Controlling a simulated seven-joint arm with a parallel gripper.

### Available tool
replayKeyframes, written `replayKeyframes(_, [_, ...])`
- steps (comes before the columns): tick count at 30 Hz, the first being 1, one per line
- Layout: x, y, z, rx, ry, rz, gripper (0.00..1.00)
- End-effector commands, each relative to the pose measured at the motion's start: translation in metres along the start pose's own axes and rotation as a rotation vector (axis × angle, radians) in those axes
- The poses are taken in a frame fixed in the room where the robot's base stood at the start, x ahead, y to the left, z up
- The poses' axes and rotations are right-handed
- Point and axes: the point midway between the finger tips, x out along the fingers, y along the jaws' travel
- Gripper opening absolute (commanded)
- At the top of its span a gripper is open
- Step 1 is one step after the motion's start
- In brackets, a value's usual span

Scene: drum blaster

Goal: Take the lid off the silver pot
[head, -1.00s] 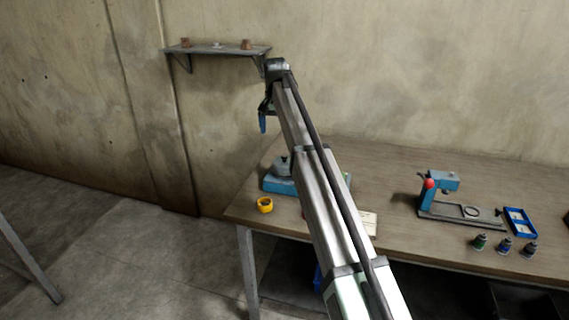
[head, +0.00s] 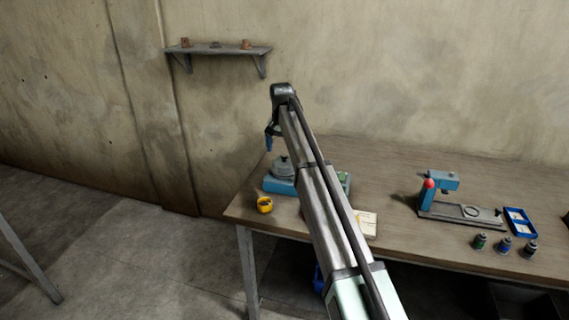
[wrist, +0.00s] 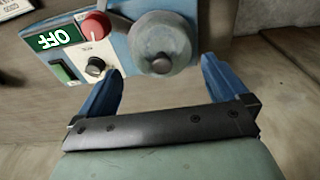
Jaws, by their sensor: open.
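The silver pot (head: 283,171) sits on a blue machine (head: 279,186) at the left part of the table, with its lid on. The wrist view looks down on the grey round lid (wrist: 166,42), with a dark knob (wrist: 160,64) on it. My gripper (head: 269,145) hangs above and slightly left of the pot in the head view. In the wrist view my gripper (wrist: 160,69) is open, with its two blue fingers to either side of the lid's near part. It holds nothing. The height between fingertips and lid is hard to judge.
The machine's panel has a green OFF display (wrist: 54,39), a red knob (wrist: 96,25) and a black knob (wrist: 95,67). A yellow round object (head: 265,205) lies at the table's front left. A wall shelf (head: 217,50) hangs behind. Bare table (head: 385,170) lies right of my arm.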

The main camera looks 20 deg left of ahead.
Motion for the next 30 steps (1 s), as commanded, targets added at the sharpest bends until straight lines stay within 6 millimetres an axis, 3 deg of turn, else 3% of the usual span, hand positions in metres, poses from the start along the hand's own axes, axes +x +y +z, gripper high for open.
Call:
replayKeyframes(10, [0.042, -0.001, -0.007, 0.000, -0.001, 0.001, 1.00])
replayKeyframes(19, [0.047, -0.001, -0.008, 0.000, 0.001, 0.000, 0.99])
replayKeyframes(30, [0.046, -0.001, -0.008, 0.000, 0.000, 0.000, 0.64])
